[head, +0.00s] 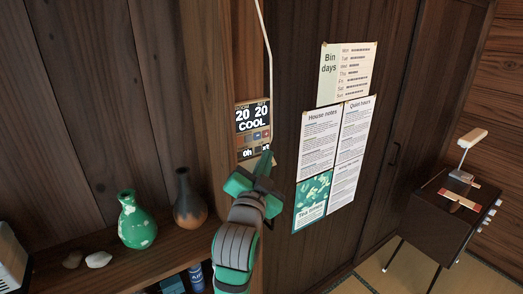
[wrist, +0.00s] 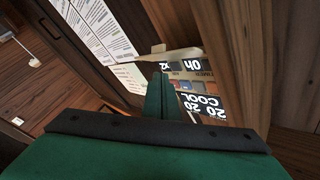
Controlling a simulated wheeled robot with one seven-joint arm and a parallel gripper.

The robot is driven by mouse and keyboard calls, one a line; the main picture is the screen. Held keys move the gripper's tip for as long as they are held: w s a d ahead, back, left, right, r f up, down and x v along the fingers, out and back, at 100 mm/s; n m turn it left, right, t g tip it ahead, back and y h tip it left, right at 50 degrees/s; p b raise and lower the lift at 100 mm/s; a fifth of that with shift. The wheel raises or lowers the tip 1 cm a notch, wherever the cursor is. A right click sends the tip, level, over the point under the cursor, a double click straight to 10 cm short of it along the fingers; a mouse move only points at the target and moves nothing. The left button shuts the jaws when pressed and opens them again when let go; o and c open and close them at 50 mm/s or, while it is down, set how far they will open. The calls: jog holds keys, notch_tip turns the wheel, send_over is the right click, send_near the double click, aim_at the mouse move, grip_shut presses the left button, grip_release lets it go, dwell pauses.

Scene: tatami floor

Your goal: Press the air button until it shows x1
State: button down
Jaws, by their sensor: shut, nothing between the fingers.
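The wall control panel (head: 253,118) is in the middle of the head view, on a wooden post. Its dark screen reads 20, 20 and COOL, with a row of small coloured buttons below and "0h" under them. In the wrist view the panel (wrist: 204,103) is upside down, and its lower strip reads "0h" and "x2". My gripper (head: 268,152) is shut and empty, its tip at the panel's lower right corner. In the wrist view the shut fingers (wrist: 162,76) point at the panel beside the button row and hide part of it. I cannot tell whether they touch it.
A pale flap or ledge (wrist: 168,55) sticks out at the panel's lower edge. A cable (head: 264,32) runs up from the panel. Paper notices (head: 318,145) hang right of it. A green vase (head: 137,222) and a brown vase (head: 190,203) stand on the shelf at lower left.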

jog(key=shift+s+a, duration=0.1)
jog(key=shift+a, duration=0.3)
jog(key=shift+d, duration=0.15)
dwell(0.7)
dwell(0.5)
jog(key=shift+w, duration=0.2)
